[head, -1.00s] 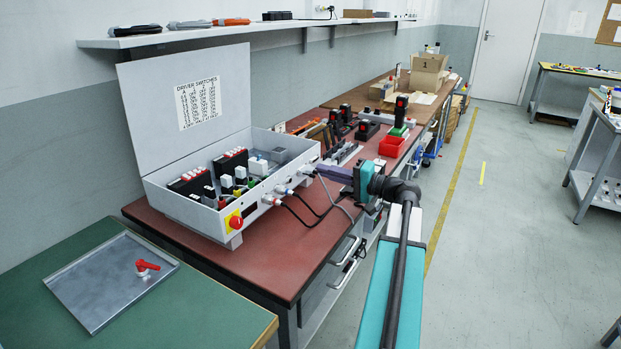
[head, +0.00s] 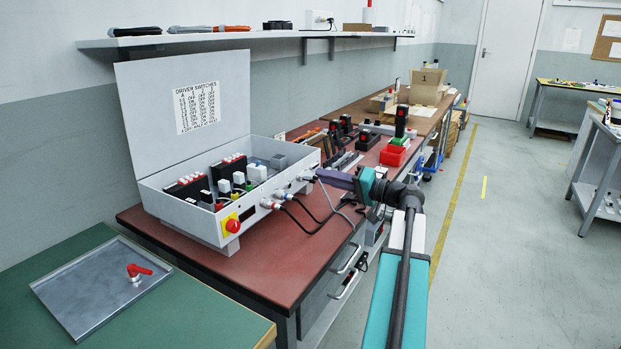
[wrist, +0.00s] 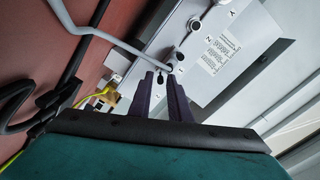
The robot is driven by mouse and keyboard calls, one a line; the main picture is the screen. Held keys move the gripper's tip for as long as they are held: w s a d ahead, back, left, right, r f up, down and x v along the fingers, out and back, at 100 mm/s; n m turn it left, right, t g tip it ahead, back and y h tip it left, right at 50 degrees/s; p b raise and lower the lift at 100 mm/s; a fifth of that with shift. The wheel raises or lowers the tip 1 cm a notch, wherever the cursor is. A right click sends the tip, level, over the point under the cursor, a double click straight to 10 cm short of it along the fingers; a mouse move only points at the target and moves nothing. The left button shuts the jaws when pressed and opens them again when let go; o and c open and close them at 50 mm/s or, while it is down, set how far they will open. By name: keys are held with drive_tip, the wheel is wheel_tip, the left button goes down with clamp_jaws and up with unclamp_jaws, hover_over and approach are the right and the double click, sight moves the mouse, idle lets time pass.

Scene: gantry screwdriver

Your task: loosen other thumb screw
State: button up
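The grey control box (head: 187,211) stands with its lid raised on the red-topped bench, and cable connectors line its right side. My gripper (head: 320,173) reaches this side from the right, its purple fingers close to the rear connector. In the wrist view my gripper (wrist: 160,78) has its fingertips apart at a connector with a grey cable (wrist: 107,36). A small dark knob (wrist: 160,76), perhaps a thumb screw, shows between the fingertips; contact cannot be told. Another dark knob (wrist: 179,57) lies just beyond. The box side (wrist: 225,80) carries a printed label (wrist: 222,55).
Black cables (head: 300,222) hang from the connectors over the bench (head: 270,260). A yellow cable (wrist: 97,95) lies left of the fingers in the wrist view. A metal tray (head: 85,285) with a red-handled part (head: 138,270) sits on the green table. The floor at right is open.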

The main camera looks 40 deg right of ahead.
drive_tip(key=shift+r+p, duration=0.1)
drive_tip(key=shift+p, duration=0.3)
drive_tip(key=m+p, duration=1)
drive_tip(key=p, duration=0.4)
idle(0.5)
drive_tip(key=shift+p, duration=0.45)
drive_tip(key=m+p, duration=0.9)
drive_tip(key=p, duration=0.5)
drive_tip(key=shift+m, duration=0.4)
